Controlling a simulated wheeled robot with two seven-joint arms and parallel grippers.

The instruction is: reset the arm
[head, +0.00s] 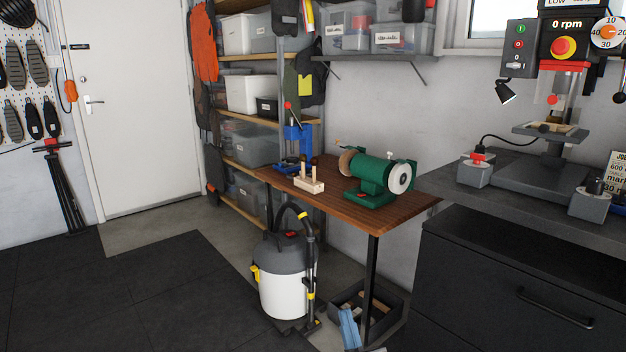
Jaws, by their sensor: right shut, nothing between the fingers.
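I cannot make out either of my grippers or any part of my arms in the head view. A wooden workbench (405,212) stands in the middle of the view. On it are a green bench grinder (372,175), a small pale wooden block with upright pegs (309,181), and a blue press with a red-knobbed lever (293,140) at the back left.
A grey and white vacuum (284,285) stands on the floor before the bench, with a dark crate (380,302) at right. A dark cabinet (520,285) carries a drill press (555,130). Storage shelves (250,119) stand behind. The dark floor mat (150,290) is clear.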

